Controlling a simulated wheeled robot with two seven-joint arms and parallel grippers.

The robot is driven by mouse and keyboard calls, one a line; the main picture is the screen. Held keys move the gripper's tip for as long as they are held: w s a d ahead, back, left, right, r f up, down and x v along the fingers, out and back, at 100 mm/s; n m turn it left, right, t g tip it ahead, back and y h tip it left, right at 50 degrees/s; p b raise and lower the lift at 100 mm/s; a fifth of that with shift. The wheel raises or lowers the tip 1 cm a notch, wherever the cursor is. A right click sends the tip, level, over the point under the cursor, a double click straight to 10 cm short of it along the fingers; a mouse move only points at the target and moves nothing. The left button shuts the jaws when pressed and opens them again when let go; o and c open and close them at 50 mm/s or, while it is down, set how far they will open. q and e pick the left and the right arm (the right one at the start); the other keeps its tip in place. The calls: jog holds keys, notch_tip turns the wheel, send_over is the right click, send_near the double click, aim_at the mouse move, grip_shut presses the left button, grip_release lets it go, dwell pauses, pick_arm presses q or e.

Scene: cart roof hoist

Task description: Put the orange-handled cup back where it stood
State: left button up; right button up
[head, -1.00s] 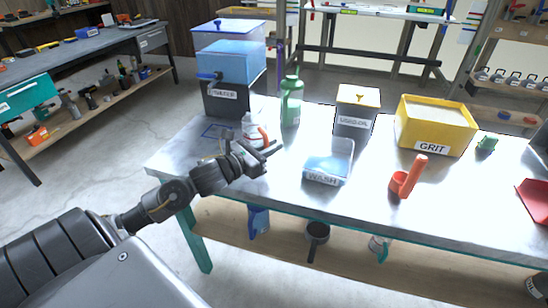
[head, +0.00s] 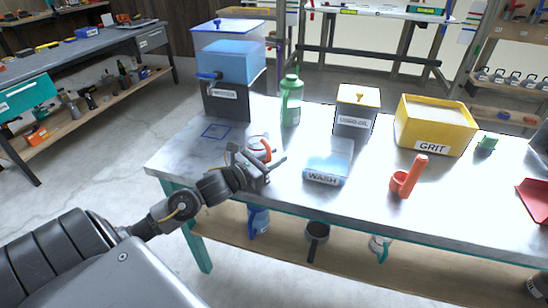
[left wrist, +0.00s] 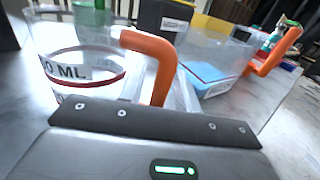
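The orange-handled cup (head: 257,143) is clear, with a red line and a white "ML" label; in the left wrist view the cup (left wrist: 75,70) fills the left side. Its orange handle (left wrist: 158,62) comes between the fingers of my left gripper (left wrist: 168,85). In the head view my left gripper (head: 262,161) partly hides the cup. The gripper is shut on the handle, over the table's front left part. I cannot tell how far the cup is above the table. A blue square outline (head: 216,131) lies bare on the table, left of the cup. My right gripper is not in view.
A water dispenser (head: 228,75) stands behind the outline, with a green bottle (head: 291,100) beside it. The WASH tray (head: 327,168) is just right of my gripper. Used-oil box (head: 356,110), GRIT bin (head: 435,125) and red scoop (head: 405,182) are farther right.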

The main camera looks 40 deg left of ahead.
pick_arm(q)
jog(key=shift+r, duration=0.1)
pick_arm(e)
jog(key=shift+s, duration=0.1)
